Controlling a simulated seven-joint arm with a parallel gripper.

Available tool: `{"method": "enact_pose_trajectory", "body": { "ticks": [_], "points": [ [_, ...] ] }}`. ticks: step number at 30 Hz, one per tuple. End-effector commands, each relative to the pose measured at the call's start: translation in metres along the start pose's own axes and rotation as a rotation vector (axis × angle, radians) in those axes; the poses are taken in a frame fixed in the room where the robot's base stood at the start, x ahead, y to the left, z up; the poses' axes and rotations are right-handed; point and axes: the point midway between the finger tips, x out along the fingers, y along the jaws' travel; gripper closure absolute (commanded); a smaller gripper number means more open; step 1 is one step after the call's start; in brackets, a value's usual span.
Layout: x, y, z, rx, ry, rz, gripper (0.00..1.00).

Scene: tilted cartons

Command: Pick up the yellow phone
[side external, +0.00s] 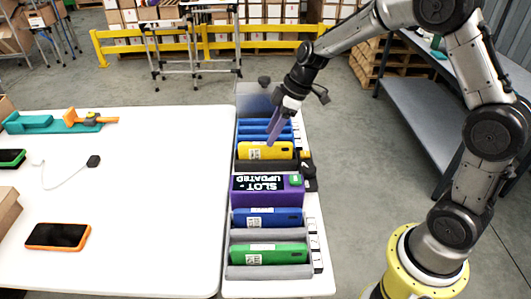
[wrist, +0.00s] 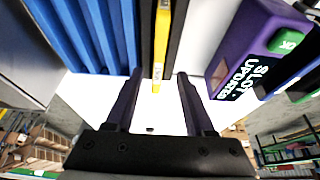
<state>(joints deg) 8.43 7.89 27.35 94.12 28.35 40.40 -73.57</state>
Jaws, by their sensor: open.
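The yellow phone (side external: 265,150) stands on edge in a slot of the rack, between blue dividers and a dark divider, with a white label on its face. In the wrist view the yellow phone (wrist: 162,35) shows edge-on as a narrow strip. My gripper (side external: 271,141) is open, with its fingers pointing down at the phone's top. In the wrist view the two fingers of my gripper (wrist: 160,74) lie on either side of the phone's line, with gaps on both sides. I cannot tell how far below the fingertips the phone is.
A purple box reading "SLOT UPDATED" (side external: 267,187) sits nearer in the rack, then a blue phone (side external: 267,218) and a green phone (side external: 268,254). Blue dividers (wrist: 80,35) stand close to my left finger in the wrist view. The white table (side external: 150,200) holds an orange phone (side external: 58,236).

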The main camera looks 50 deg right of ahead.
Motion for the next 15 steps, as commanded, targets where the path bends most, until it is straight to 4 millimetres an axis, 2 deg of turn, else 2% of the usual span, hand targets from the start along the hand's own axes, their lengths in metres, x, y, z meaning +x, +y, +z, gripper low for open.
{"method": "enact_pose_trajectory", "body": {
  "ticks": [5, 12, 15],
  "points": [
    [0.012, 0.000, 0.001, -0.001, -0.001, -0.001, 0.46],
    [0.046, 0.002, 0.003, 0.000, -0.001, -0.002, 0.46],
    [0.053, 0.002, 0.002, -0.001, 0.000, 0.000, 0.46]
  ]
}}
